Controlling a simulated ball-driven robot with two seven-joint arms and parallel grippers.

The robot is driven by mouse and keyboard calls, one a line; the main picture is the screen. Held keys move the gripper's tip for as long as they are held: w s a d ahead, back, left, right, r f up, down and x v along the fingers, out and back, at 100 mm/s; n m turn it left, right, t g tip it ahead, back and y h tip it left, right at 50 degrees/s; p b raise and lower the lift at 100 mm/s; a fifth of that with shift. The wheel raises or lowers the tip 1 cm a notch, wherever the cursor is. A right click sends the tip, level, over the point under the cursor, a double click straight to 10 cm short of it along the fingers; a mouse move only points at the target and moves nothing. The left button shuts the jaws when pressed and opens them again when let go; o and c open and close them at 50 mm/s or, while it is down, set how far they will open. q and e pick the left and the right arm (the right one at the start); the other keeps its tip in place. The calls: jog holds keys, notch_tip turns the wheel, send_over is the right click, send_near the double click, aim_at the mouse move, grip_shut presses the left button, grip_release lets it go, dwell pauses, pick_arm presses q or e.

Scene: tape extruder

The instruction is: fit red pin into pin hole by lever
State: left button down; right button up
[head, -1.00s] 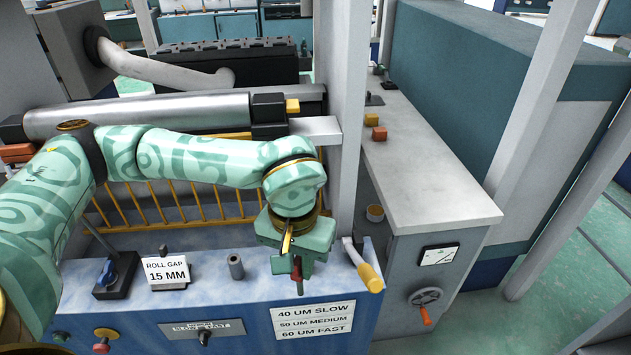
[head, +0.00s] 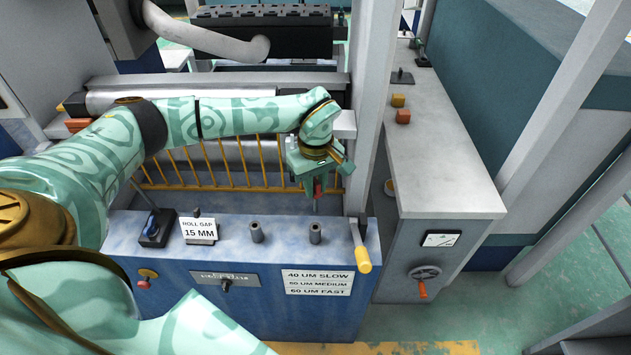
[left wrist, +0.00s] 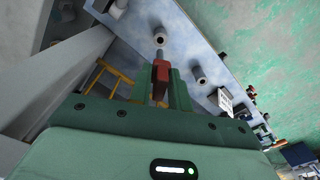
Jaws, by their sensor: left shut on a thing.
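My left gripper (head: 317,184) is shut on the red pin (head: 318,187), which hangs with its grey tip downward. In the head view they are just behind and above the grey pin hole by the lever (head: 315,233). The lever (head: 361,250), with a yellow handle, is right of that hole. In the left wrist view the red pin (left wrist: 161,73) sits between the fingers. Its grey tip points toward the open ring of the pin hole by the lever (left wrist: 158,39) and appears apart from it. My right gripper is out of view.
A second grey socket (head: 256,232) stands to the left on the blue console top (head: 285,226). A yellow guard rail (head: 215,170) and a grey post (head: 366,120) stand behind.

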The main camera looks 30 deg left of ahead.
aim_at(315, 201)
pick_arm(q)
jog(key=shift+f+b, duration=1.6)
jog(key=shift+f, duration=1.25)
jog(key=shift+r+p, duration=0.1)
jog(key=shift+p, duration=0.65)
jog(key=shift+f+b, duration=1.9)
jog(key=shift+f, duration=1.7)
jog(key=c, duration=1.2)
grip_release()
jog(key=shift+c, duration=0.2)
notch_tip(315, 201, up, 16)
jog(key=p, duration=0.2)
jog(key=shift+r+p, duration=0.15)
jog(key=shift+p, duration=0.25)
